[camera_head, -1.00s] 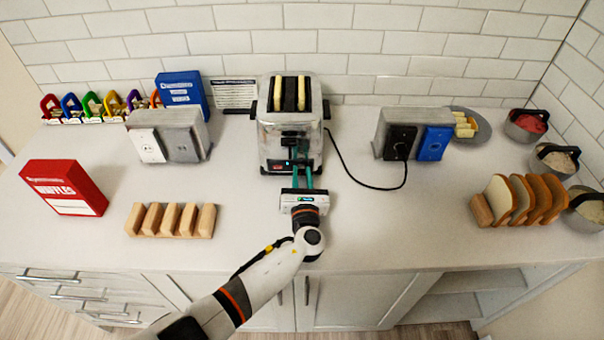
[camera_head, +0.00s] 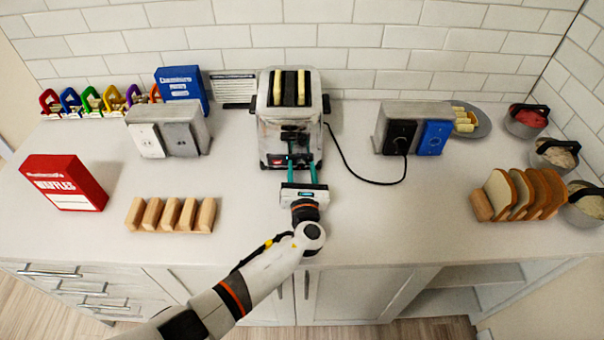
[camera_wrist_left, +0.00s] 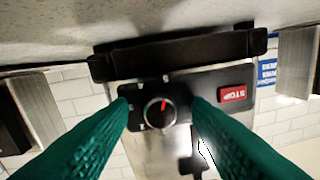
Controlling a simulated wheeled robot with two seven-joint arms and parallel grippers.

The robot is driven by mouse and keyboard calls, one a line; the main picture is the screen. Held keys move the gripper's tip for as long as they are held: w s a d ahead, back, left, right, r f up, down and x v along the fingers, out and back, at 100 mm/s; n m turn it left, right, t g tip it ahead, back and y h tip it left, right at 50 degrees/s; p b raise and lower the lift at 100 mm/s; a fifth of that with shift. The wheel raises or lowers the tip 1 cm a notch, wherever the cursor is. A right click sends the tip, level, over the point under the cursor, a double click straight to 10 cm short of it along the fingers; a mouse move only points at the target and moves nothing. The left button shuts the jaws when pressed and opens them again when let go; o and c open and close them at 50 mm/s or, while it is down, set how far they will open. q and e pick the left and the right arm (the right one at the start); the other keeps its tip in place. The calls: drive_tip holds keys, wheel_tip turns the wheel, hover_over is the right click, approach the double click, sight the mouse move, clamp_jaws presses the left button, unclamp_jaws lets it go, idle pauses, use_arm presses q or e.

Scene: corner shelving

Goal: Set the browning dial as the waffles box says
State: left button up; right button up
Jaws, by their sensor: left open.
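The chrome toaster (camera_head: 265,130) stands at the middle back of the counter with two pale slices in its slots. Its front panel shows in the left wrist view, with the round browning dial (camera_wrist_left: 160,112), a red pointer on it, and a red STOP button (camera_wrist_left: 232,95). My left gripper (camera_head: 302,162) is open in front of the panel. In the left wrist view its teal fingers (camera_wrist_left: 161,108) lie on either side of the dial; I cannot tell whether they touch it. The red waffles box (camera_head: 62,184) stands at the left; its smaller print is unreadable.
A wooden rack (camera_head: 170,215) stands left of my arm. A grey outlet box (camera_head: 182,130) and a blue box (camera_head: 184,88) are behind it. A black cord (camera_head: 350,170) runs right to another outlet box (camera_head: 412,128). Bread slices (camera_head: 520,195) stand far right. The counter's front middle right is clear.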

use_arm(q)
drive_tip(key=s, duration=0.3)
drive_tip(key=s+b, duration=0.1)
drive_tip(key=s, duration=0.7)
drive_tip(key=shift+d+f+b, duration=0.25)
drive_tip(key=shift+d+b, duration=0.05)
drive_tip(key=shift+b, duration=0.1)
drive_tip(key=shift+s+r, duration=0.1)
drive_tip(key=shift+s, duration=0.45)
